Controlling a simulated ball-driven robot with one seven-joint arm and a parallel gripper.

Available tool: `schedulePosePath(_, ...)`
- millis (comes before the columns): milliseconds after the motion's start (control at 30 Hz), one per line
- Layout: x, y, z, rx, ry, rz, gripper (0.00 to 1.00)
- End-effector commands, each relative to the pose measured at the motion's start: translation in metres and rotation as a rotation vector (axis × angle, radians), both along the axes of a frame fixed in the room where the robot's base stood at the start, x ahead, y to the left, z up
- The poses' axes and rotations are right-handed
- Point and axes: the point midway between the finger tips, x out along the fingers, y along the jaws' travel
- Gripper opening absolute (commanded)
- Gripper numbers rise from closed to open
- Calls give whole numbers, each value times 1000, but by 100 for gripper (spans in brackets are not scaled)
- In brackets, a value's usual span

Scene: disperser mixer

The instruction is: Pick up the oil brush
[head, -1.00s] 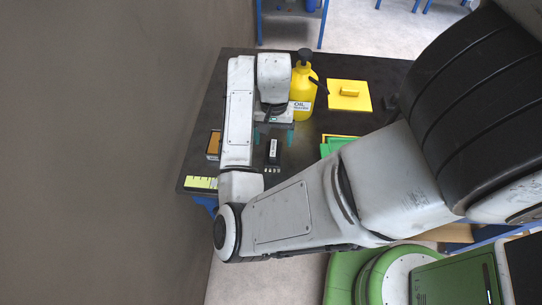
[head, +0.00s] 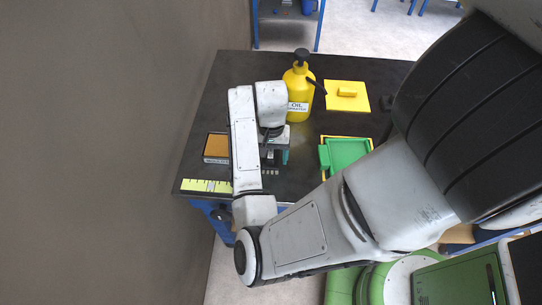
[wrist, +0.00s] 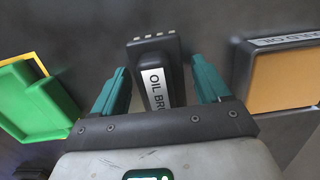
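The oil brush (wrist: 157,88) is black with a white label reading "OIL BRU" and pale bristle tufts at its far end in the wrist view. In the head view, its bristle end (head: 270,171) shows on the dark table, and the rest is mostly hidden by my gripper. My gripper (wrist: 160,68) has teal fingers, open, one on each side of the brush. A gap shows between each finger and the brush. In the head view my gripper (head: 275,156) is low over the brush.
A brown-topped box (head: 216,148) stands left. A green tray (head: 347,151) on a yellow-edged base lies right. A yellow-green ruler strip (head: 207,186) lies at the front left.

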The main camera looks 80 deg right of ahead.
Motion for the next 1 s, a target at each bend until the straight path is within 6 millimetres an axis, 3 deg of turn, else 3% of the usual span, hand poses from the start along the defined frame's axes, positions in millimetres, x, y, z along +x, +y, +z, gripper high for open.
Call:
schedulePosePath(67,0,0,0,0,0,0,68)
schedulePosePath(500,0,0,0,0,0,0,26)
schedulePosePath(833,0,0,2,-2,0,0,24)
schedulePosePath(1000,0,-1,15,-3,-1,-1,24)
